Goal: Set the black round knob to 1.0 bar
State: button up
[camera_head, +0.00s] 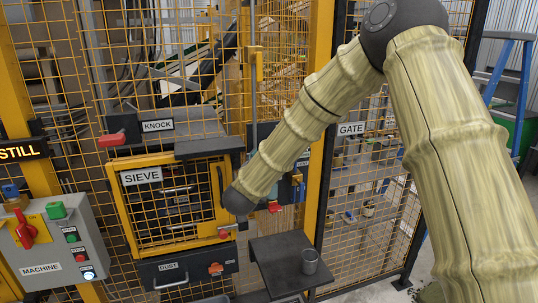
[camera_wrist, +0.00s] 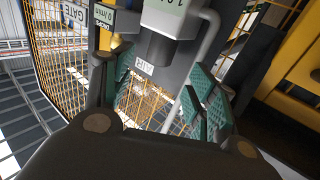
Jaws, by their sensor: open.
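In the wrist view, a dark round cylinder (camera_wrist: 161,48), which looks like the black knob, hangs below a light grey housing (camera_wrist: 172,20). A small AIR label (camera_wrist: 145,68) is close by. In the head view, my arm covers this area, and I cannot make out the knob there.
The yellow-framed SIEVE door (camera_head: 176,205) is left of my arm's end. A dark shelf (camera_head: 285,265) with a grey cup (camera_head: 310,261) is below. A mesh GATE (camera_head: 365,200) stands to the right. The MACHINE control box (camera_head: 55,245) is at lower left.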

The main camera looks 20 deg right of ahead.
jog(key=v, duration=0.3)
dwell(0.4)
jog(key=s+a+f+n+g+y+b, duration=0.1)
jog(key=s+f+n+g+y, duration=0.25)
jog(key=f, duration=1.75)
jog(key=s+f+n+g+y+b, duration=0.2)
jog(key=s+f+g+y, duration=0.15)
jog(key=s+f, duration=1.45)
jog(key=s+d+f+g, duration=0.1)
jog(key=s+f, duration=0.4)
jog(key=s, duration=0.5)
jog(key=s+d+f+g+y+b, duration=0.1)
jog(key=s+f+g, duration=0.3)
jog(key=s, duration=0.7)
jog(key=s+f+g+y, duration=0.1)
jog(key=s+f+g, duration=0.2)
jog(key=s+f, duration=0.5)
jog(key=s, duration=0.3)
jog(key=shift+d+f, duration=0.15)
jog(key=shift+d, duration=0.25)
jog(key=shift+w, duration=0.1)
